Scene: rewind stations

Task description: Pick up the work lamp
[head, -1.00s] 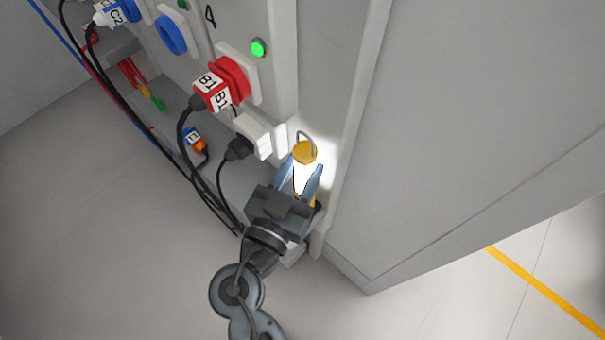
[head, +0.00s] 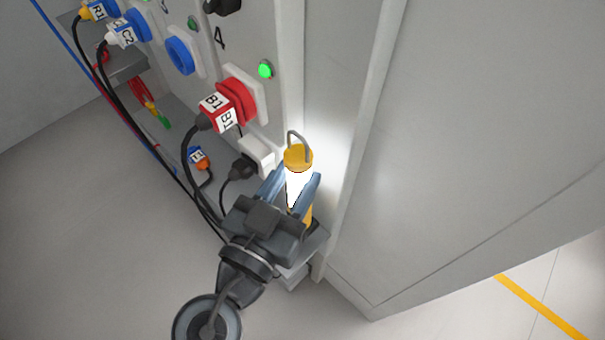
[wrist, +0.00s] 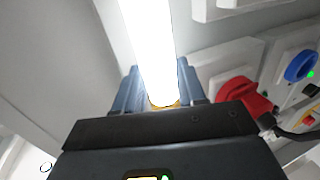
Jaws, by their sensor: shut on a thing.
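The work lamp (head: 298,158) has a yellow cap with a grey hook on top, a glowing white tube and a yellow lower part. It stands roughly upright in the head view, close to the grey cabinet wall. My gripper (head: 293,184) is shut on the lamp, with one blue-grey finger on each side of the glowing tube. In the wrist view the bright tube (wrist: 148,45) rises between the two fingers (wrist: 160,88), with a bit of yellow at its lower end. The lamp's lower part is partly hidden by my gripper.
Left of the lamp, a panel carries a red plug labelled B1 (head: 222,108), a white socket (head: 257,152) with a black plug (head: 240,168), and a blue socket (head: 180,55). Cables hang down beside it. A large grey cabinet face (head: 440,150) is on the right. Open floor (head: 90,240) lies left.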

